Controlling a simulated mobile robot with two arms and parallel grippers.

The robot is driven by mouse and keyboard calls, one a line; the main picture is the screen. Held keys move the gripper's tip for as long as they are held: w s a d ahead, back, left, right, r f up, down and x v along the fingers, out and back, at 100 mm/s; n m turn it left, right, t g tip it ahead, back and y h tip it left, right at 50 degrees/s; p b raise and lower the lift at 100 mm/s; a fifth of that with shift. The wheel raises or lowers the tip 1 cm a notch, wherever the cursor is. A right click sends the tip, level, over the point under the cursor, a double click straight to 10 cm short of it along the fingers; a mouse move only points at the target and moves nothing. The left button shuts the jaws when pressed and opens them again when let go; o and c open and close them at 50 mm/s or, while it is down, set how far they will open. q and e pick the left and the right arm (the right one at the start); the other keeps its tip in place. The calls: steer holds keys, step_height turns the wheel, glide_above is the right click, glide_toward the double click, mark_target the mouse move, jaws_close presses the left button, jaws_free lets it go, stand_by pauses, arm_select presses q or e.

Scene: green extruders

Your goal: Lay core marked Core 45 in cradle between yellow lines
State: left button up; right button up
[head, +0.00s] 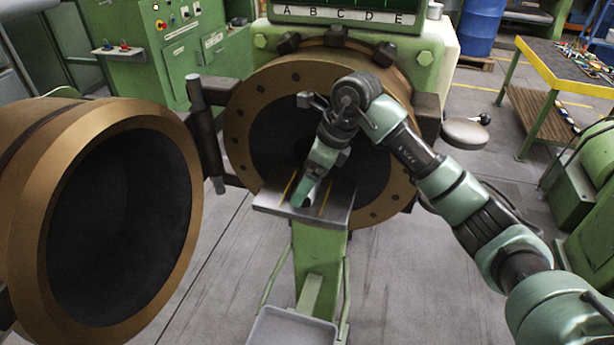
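The cradle (264,199) is a flat grey metal shelf on a green post, in front of the dark round opening of the machine. Two yellow lines (325,198) run across its top. My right arm comes in from the right and bends down over the cradle. Its gripper (303,196) points down at the cradle, between the yellow lines. Its fingers are too small and hidden to tell open from shut, and I cannot tell whether it touches the surface. I cannot make out a core or the marking Core 45. My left gripper is out of view.
A large bronze-rimmed round door (182,205) stands swung open at the left, on a dark hinge (205,130). A grey tray (290,328) sits low in front of the post. A yellow-edged table (548,75) and blue drum (483,25) stand at back right. Grey floor around the post is clear.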

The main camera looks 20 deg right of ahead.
steer(key=o, duration=1.6)
steer(key=shift+f, duration=0.1)
steer(key=shift+c, duration=0.2)
steer(key=shift+r, duration=0.25)
steer(key=shift+d+r, duration=0.15)
steer(key=shift+r, duration=0.1)
steer(key=b+v, duration=0.3)
steer(key=v, duration=0.8)
steer(key=shift+s+b, duration=0.2)
steer(key=shift+b, duration=0.15)
steer(key=shift+r, duration=0.1)
